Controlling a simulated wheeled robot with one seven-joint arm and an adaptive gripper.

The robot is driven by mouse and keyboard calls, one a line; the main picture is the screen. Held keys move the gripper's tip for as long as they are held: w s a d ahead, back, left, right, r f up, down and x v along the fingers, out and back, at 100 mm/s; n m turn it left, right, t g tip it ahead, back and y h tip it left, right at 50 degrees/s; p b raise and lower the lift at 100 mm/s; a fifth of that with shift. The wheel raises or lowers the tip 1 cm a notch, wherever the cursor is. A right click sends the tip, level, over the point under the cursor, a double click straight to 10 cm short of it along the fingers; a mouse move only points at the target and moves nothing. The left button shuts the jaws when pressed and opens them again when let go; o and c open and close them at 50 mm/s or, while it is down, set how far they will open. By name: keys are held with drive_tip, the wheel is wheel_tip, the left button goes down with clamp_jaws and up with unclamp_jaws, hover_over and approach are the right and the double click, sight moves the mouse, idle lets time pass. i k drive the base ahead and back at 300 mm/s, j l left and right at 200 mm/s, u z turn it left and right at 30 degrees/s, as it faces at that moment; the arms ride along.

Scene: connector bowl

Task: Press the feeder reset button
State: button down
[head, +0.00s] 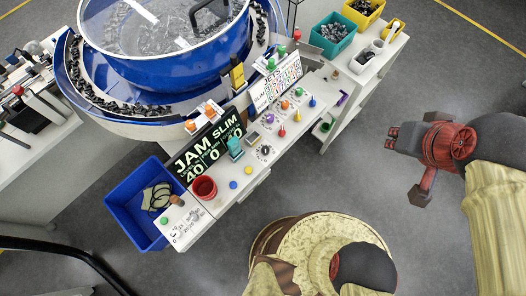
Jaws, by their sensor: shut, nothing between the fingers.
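My gripper (392,140) is shut and empty at the right of the head view, over open grey floor. It points left toward the feeder bench and is well apart from it. The blue bowl feeder (170,68) stands at the upper left, with black parts along its track. A white control ledge (215,207) runs along its front. Small coloured knobs and buttons sit on it, among them a yellow one (247,170), a blue one (233,184) and a green one (164,220). The labels are too small to tell which is the feeder reset button.
A white side shelf (352,90) holds teal and yellow bins. Floor between ledge and gripper is clear.

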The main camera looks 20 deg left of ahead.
sight(233, 185)
drive_tip(key=k+j+z, duration=0.1)
drive_tip(key=z, duration=0.15)
drive_tip(key=k+j, duration=1.1)
